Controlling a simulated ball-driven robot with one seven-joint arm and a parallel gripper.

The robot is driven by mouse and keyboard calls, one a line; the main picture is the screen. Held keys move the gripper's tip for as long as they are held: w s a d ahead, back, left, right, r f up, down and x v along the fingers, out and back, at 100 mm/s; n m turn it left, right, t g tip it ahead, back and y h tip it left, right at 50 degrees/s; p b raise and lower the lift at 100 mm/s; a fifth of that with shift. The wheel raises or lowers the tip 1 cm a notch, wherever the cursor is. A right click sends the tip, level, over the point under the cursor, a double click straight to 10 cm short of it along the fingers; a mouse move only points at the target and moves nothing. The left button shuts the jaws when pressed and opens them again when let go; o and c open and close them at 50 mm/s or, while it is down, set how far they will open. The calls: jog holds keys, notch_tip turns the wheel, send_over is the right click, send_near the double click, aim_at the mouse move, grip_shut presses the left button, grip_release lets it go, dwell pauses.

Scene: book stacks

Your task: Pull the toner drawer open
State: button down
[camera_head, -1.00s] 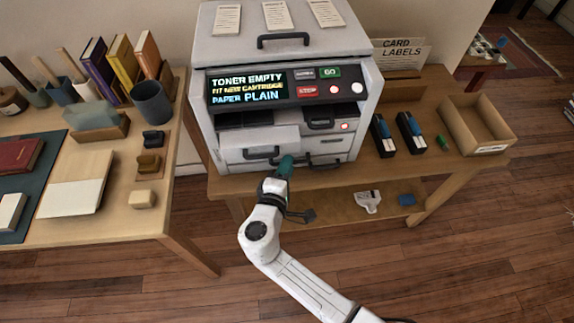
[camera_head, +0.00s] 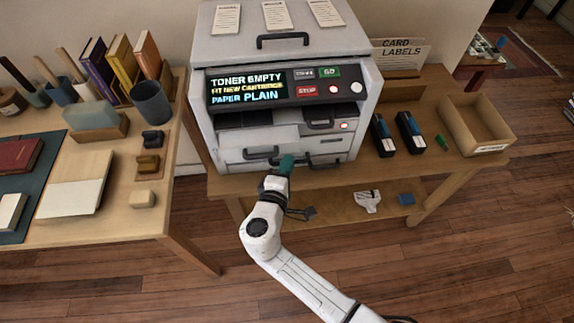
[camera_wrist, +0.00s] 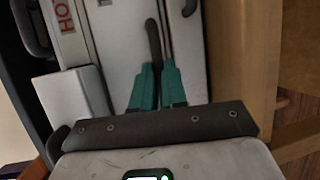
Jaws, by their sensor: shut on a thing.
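The white machine (camera_head: 205,140) stands on a wooden bench, its screen (camera_head: 247,88) reading "TONER EMPTY". A pale block-like part (camera_head: 258,138) juts from its front at left, above a dark handle (camera_head: 261,153). My gripper (camera_head: 286,163), with teal fingers, is at the low front of the machine. In the wrist view my gripper (camera_wrist: 158,68) is shut on a dark bar handle (camera_wrist: 153,38) against the pale front panel (camera_wrist: 120,50). It looks like the lowest drawer's handle. I cannot read a toner label on this drawer. The fingers partly hide the handle.
Another dark handle (camera_head: 319,124) sits higher right on the machine. Two dark cartridges (camera_head: 410,132) and an open cardboard box (camera_head: 480,125) are on the bench at right. A crowded desk (camera_head: 150,200) stands at left. The wooden floor (camera_head: 150,285) in front is clear.

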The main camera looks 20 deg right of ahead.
jog(key=s+a, duration=0.2)
jog(key=s, duration=0.5)
jog(key=s+a+p, duration=0.1)
jog(key=s+a, duration=0.2)
jog(key=s, duration=0.5)
jog(key=shift+s, duration=0.2)
jog(key=c, duration=1.4)
grip_release()
jog(key=shift+c, duration=0.2)
jog(key=shift+a, duration=0.1)
jog(key=v, duration=1)
jog(key=shift+s+a, duration=0.2)
jog(key=shift+s, duration=0.1)
